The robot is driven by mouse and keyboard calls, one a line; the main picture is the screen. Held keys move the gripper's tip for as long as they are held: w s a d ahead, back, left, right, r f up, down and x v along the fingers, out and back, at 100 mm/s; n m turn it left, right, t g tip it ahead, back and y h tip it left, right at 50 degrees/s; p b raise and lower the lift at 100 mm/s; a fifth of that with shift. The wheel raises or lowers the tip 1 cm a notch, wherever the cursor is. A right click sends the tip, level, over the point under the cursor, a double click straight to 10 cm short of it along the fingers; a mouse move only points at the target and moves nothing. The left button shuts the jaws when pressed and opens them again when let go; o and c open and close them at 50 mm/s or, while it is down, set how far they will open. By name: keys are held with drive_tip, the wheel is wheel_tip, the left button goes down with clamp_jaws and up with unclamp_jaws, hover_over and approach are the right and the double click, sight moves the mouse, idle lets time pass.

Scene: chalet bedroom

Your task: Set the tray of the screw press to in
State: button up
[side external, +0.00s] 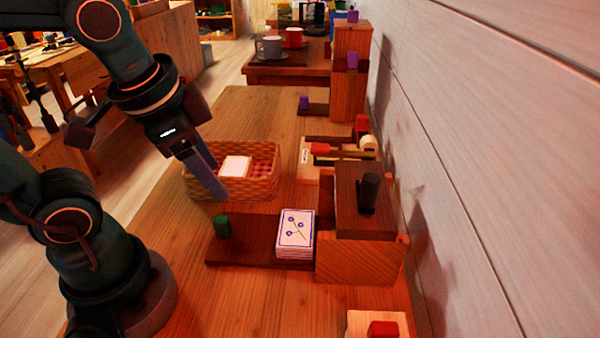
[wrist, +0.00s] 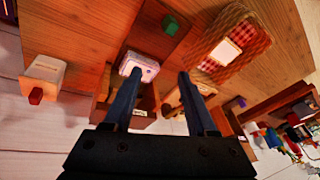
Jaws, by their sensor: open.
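What looks like the screw press (side external: 358,257) is a wooden block with a dark top and an upright black knob (side external: 369,193), standing near the wall. A dark flat tray (side external: 236,253) sticks out from its left side, with a green block handle (side external: 222,227) at its outer end. A stack of cards (side external: 296,232) lies on the tray close to the press. The tray also shows in the wrist view (wrist: 150,42), with its green handle (wrist: 170,24). My gripper (side external: 212,180) is open and empty, raised above the table beyond the tray, near the basket.
A wicker basket (side external: 263,162) with a white card stack stands behind the tray. A wooden device with a red block (side external: 320,148) and a tall box with purple knobs (side external: 350,75) stand along the wall. A block with a red knob (side external: 383,329) is in front. The table's left part is clear.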

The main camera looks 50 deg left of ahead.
wheel_tip(320, 180, down, 4)
drive_tip(key=w+a+m+g+y, duration=0.1)
drive_tip(key=w+a+m+g, duration=0.1)
drive_tip(key=w+m+g, duration=0.15)
drive_tip(key=m+g+y, duration=0.1)
drive_tip(key=m+g, duration=0.1)
drive_tip(key=g, duration=0.1)
hover_over(223, 218)
drive_tip(key=w+d, duration=0.1)
drive_tip(key=f, duration=0.4)
drive_tip(key=shift+w+d+f, duration=0.1)
drive_tip(key=shift+w+f, duration=0.1)
drive_tip(key=shift+f, duration=0.1)
drive_tip(key=shift+s+f+g, duration=0.3)
drive_tip(key=shift+f+g, duration=0.05)
drive_tip(key=shift+f, duration=0.25)
drive_tip(key=shift+x, duration=2.35)
clamp_jaws()
drive_tip(key=shift+w, duration=0.15)
